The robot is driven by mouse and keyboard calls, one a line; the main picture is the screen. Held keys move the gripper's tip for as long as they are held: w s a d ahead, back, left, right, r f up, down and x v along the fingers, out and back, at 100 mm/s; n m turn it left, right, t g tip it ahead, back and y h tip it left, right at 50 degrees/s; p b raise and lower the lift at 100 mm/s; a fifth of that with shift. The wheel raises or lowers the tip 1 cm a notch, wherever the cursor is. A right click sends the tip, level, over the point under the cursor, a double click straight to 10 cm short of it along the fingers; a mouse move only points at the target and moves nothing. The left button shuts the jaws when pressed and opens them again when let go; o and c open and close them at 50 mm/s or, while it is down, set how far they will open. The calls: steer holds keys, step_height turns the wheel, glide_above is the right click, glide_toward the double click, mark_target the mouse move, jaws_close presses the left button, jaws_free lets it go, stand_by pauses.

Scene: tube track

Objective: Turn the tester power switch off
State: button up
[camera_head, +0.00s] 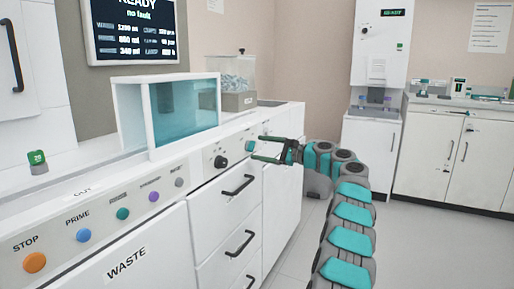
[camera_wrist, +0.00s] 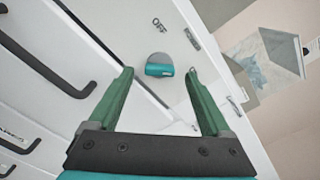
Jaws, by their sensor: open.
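The tester power switch (camera_wrist: 159,67) is a teal handle on a round grey base, set in a white panel. In the wrist view an "OFF" label (camera_wrist: 159,23) is printed above it, and a second label at its upper right is hard to read. The switch also shows in the head view as a small teal spot (camera_head: 249,146) on the counter's front panel. My gripper (camera_head: 257,149) is open, with its green fingers pointing at the panel. In the wrist view the switch lies between the two fingertips (camera_wrist: 158,76); I cannot tell whether they touch it.
A black knob (camera_head: 221,162) sits left of the switch on the same panel. Drawers with black handles (camera_head: 238,185) are below. A glass-fronted box (camera_head: 185,112) and a clear bin (camera_head: 238,82) stand on the counter. The floor (camera_head: 425,245) at right is clear.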

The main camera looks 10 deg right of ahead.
mark_target(251, 146)
steer(key=shift+x, duration=1.1)
jaws_close()
